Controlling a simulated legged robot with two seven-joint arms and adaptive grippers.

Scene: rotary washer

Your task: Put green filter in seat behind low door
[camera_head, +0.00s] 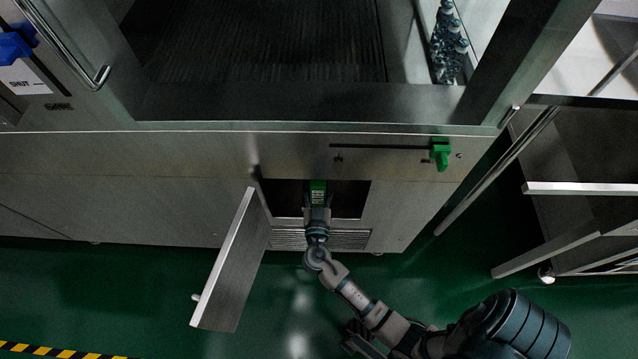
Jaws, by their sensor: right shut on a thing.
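The green filter (318,187) shows as a small green block at the low opening (347,197) in the washer's front. My right gripper (318,203) is shut on it and reaches into the opening from below. The filter's far end and the seat inside are dark or hidden, so I cannot tell whether it touches the seat. The low door (232,262) stands swung open to the left of the opening, apart from my right arm.
A green lever (440,154) sits on a slot above and right of the opening. A grille (345,239) lies just under the opening. A metal cart or rack (585,200) stands at the right. The green floor (120,290) is clear at the left.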

